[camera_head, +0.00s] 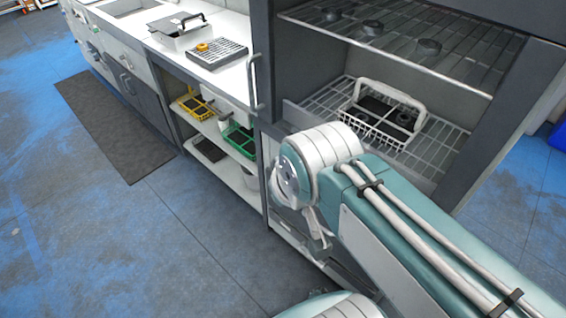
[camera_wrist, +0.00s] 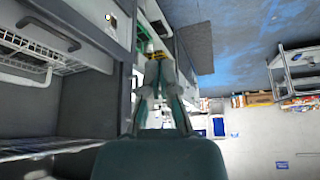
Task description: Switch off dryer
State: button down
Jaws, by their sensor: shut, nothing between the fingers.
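The dryer appears to be the grey cabinet (camera_head: 505,130) with open wire shelves at the right of the head view. I cannot tell whether that spot is the switch. My gripper (camera_wrist: 160,58) is shut and empty in the wrist view, to the right of the cabinet front and apart from the lit spot. In the head view my arm covers the lower front of the cabinet, and the fingers are hard to make out.
A white wire basket (camera_head: 385,112) with dark parts stands on a cabinet shelf. A white counter (camera_head: 225,78) runs left, with a green basket (camera_head: 240,140) and yellow basket (camera_head: 196,105) below. The blue-grey floor (camera_head: 130,230) in front is open, with a dark mat (camera_head: 112,120).

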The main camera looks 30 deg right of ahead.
jog(key=w+d+f+g+h, duration=0.4)
jog(key=w+f+h, duration=0.25)
jog(key=w, duration=0.35)
jog(key=w+d+f+g+h, duration=0.45)
jog(key=w+f, duration=0.35)
jog(key=w, duration=0.3)
jog(key=w+a+f+n+t+h, duration=0.1)
jog(key=w+f+t+h, duration=0.1)
jog(key=f, duration=0.6)
jog(key=w+a+f+n+t+h, duration=0.1)
jog(key=w+a+f+t+h, duration=0.1)
jog(key=f, duration=0.6)
jog(key=w+a+f+n+t+h, duration=0.1)
jog(key=w+f+n+t+h, duration=0.1)
jog(key=f, duration=0.6)
jog(key=w+t+h, duration=0.1)
jog(key=w+t, duration=0.1)
jog(key=t, duration=0.1)
jog(key=shift+w+a+f+t, duration=0.15)
jog(key=shift+w+a+t, duration=0.1)
jog(key=shift+a+t, duration=0.1)
jog(key=x, duration=1.4)
jog(key=shift+r, duration=0.25)
